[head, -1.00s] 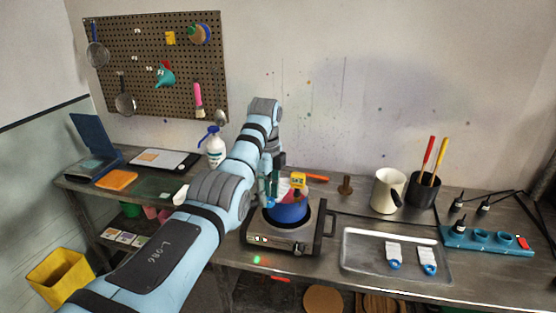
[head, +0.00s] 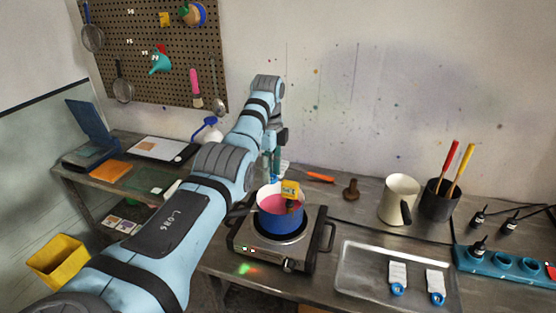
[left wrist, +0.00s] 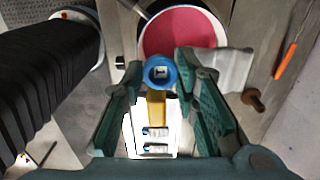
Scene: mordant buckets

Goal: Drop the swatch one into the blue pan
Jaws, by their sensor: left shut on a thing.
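The blue pan (head: 280,220) stands on the hot plate, with pink liquid inside. It also shows at the top of the left wrist view (left wrist: 182,32). My left gripper (head: 274,176) is at the pan's far side, above its rim. It is shut on swatch one, whose blue ring marked "1" (left wrist: 160,73) shows between the fingers. The ring overlaps the pan's lower edge in that view. My right gripper is not in view.
A metal tray (head: 362,265) with two white swatches lies to the right. A brown stopper (head: 352,190), an orange-handled tool (head: 321,178), a cream jug (head: 398,200) and a black pot (head: 438,200) stand or lie behind.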

